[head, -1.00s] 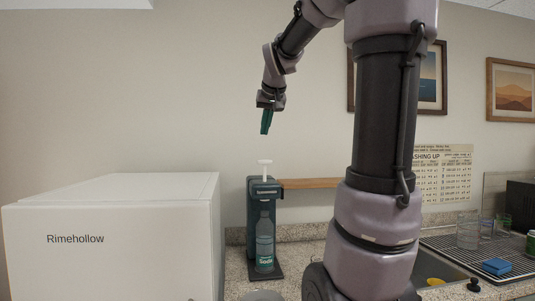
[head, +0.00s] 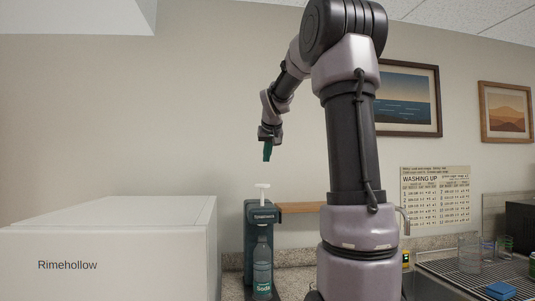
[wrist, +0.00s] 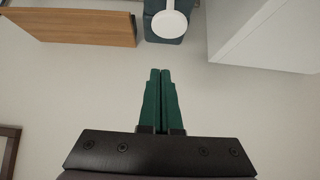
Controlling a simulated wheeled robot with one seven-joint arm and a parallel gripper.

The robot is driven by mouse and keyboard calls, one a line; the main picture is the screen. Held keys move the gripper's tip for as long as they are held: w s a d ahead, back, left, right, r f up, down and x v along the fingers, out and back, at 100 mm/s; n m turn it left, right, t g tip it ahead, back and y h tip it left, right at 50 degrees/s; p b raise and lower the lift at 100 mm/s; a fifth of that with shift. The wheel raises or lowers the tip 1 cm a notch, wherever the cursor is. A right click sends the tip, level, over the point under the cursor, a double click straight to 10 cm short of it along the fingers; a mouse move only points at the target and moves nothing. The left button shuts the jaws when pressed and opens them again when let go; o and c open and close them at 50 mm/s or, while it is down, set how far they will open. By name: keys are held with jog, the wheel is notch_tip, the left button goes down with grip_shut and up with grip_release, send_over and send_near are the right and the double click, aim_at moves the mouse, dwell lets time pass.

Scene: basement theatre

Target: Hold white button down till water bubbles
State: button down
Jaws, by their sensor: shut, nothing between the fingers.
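A dark teal soda maker (head: 259,220) stands on the counter, with a white button (head: 262,186) on a stem at its top. A bottle (head: 262,265) labelled "Soda" with a bluish tint stands upright in it. No bubbles can be made out at this size. My gripper (head: 267,154) points down above the white button with a clear gap. Its green fingers are shut and empty. In the wrist view, the white round button (wrist: 170,24) shows at the top, beyond the shut fingertips (wrist: 160,72), apart from them.
A white box-shaped appliance marked Rimehollow (head: 110,245) stands left of the soda maker. A wooden shelf (head: 303,207) is on the wall just right of it. A drying rack (head: 470,268) with glasses and a blue sponge (head: 501,290) is at right.

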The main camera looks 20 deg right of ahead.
jog(key=x, duration=0.5)
jog(key=shift+w+f, duration=0.2)
jog(key=shift+f, duration=0.15)
notch_tip(320, 180, down, 3)
jog(key=shift+s, duration=0.15)
jog(key=shift+f, duration=0.2)
